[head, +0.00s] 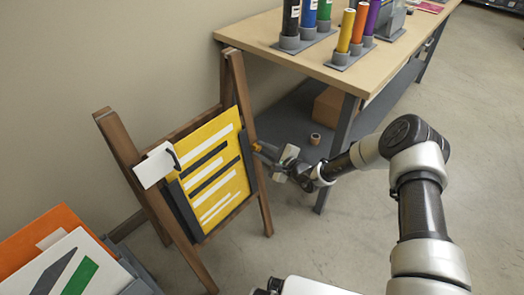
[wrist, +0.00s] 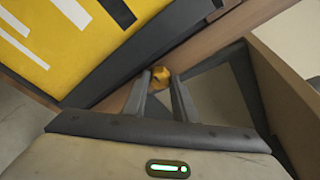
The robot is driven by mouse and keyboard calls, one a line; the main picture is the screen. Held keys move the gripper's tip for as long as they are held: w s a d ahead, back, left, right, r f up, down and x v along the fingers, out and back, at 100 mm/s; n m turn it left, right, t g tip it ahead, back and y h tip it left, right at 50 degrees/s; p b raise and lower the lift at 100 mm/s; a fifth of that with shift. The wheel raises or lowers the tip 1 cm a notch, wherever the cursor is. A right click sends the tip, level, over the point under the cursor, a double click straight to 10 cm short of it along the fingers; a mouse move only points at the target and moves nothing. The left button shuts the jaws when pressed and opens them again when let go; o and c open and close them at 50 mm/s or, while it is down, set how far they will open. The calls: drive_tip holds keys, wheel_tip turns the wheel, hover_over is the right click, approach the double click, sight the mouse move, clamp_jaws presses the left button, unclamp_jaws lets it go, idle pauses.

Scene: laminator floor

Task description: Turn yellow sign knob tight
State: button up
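The yellow sign (head: 210,172) with white and dark stripes hangs on a wooden easel and fills the upper left of the wrist view (wrist: 55,40). In the head view the knob (head: 257,147) is small, right of the sign's edge. My gripper (wrist: 161,80) reaches it from the right, also seen in the head view (head: 266,152). Its two fingers flank the knob closely, with no clear gap on either side. The fingers hide part of the knob's sides.
A workbench (head: 270,38) with coloured rolls in holders stands behind, its dark leg (head: 337,150) close to my arm. A cardboard box (head: 328,106) and a tape roll (head: 315,138) lie on its lower shelf. A white tag (head: 154,165) hangs at the sign's left.

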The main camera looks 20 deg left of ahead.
drive_tip(key=c, duration=0.5)
drive_tip(key=m, duration=0.3)
drive_tip(key=shift+w+r+g, duration=0.1)
drive_tip(key=shift+g, duration=0.2)
drive_tip(key=m+g, duration=0.1)
drive_tip(key=m, duration=0.3)
drive_tip(key=shift+w+d, duration=0.1)
drive_tip(key=m+g+b, duration=0.1)
drive_tip(key=m, duration=0.3)
drive_tip(key=shift+m+y+b, duration=0.3)
drive_tip(key=shift+m, duration=0.1)
drive_tip(key=shift+w+m+g+b, duration=0.1)
drive_tip(key=shift+m+g+b, duration=0.35)
drive_tip(key=shift+m, duration=1.45)
drive_tip(key=shift+y, duration=0.3)
